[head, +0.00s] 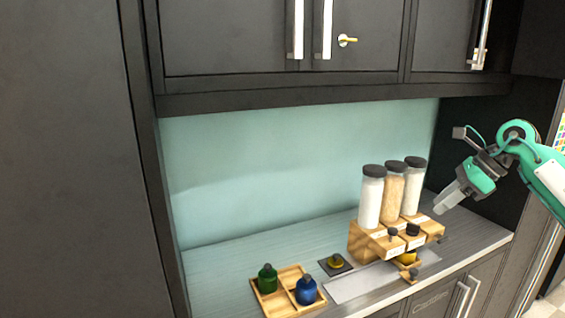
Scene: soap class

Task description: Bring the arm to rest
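My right arm (540,170), green and white, comes in from the right edge. My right gripper (446,200) hangs in the air to the right of the tall jars, pointing down and left. The pale grey fingers look small and blend together, so I cannot tell whether they are open or shut. No object shows clearly in it. My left arm and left gripper are not in view.
Three jars with dark lids, the nearest white one (369,200), stand on a wooden rack (361,241) on the counter (220,270). A wooden tray (285,310) holds a green bottle (267,279) and a blue bottle (306,291). Dark cabinets (250,40) hang above.

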